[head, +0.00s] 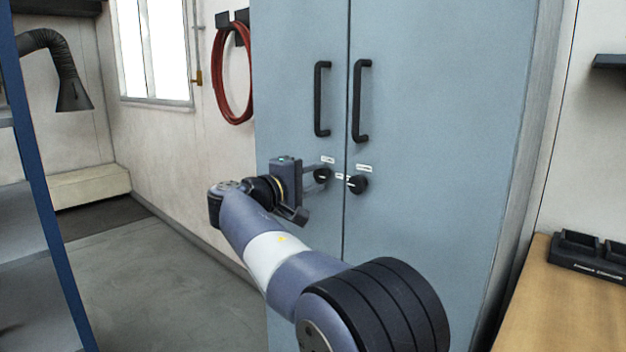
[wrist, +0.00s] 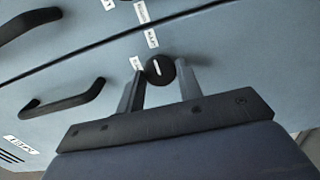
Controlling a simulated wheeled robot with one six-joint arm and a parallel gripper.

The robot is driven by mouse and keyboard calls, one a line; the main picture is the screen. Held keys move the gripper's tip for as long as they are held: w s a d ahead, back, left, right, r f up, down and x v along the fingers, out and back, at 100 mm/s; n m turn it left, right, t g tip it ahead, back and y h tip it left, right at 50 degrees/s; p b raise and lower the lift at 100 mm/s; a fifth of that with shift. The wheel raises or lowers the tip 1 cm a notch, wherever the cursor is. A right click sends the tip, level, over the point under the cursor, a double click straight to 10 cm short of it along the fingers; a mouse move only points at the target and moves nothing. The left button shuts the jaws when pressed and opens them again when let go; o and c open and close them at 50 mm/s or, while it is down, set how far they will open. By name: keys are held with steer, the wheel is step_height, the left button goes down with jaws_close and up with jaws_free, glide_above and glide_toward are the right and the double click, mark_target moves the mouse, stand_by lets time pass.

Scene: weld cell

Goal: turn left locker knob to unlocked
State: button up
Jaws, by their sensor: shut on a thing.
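The left locker knob (head: 323,175) is a round black knob on the left door of the blue-grey locker (head: 300,110), beside the door seam. In the wrist view, the knob (wrist: 160,70) sits between the two fingertips and shows a short white pointer mark on its face. My gripper (head: 313,178) reaches it from the left and front and is shut on it. Small white labels (wrist: 151,38) lie around the knob; their text is too small to read. The right knob (head: 357,185) is on the other door, a little to the right.
Two black vertical door handles (head: 322,99) stand above the knobs. A red hose (head: 233,75) hangs on the wall at left. A wooden bench (head: 570,300) with a black tray (head: 588,257) stands at right. A blue-framed shelf (head: 45,200) is at far left; the floor between is clear.

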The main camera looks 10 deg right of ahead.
steer(key=o, duration=0.9)
steer(key=shift+o, duration=0.2)
steer(key=v, duration=1)
steer(key=shift+s+a+p, duration=0.25)
steer(key=shift+a+p, duration=0.05)
steer(key=shift+p, duration=0.05)
steer(key=x, duration=1.1)
steer(key=shift+b, duration=0.35)
steer(key=shift+a+n, duration=0.1)
steer(key=shift+n, duration=0.2)
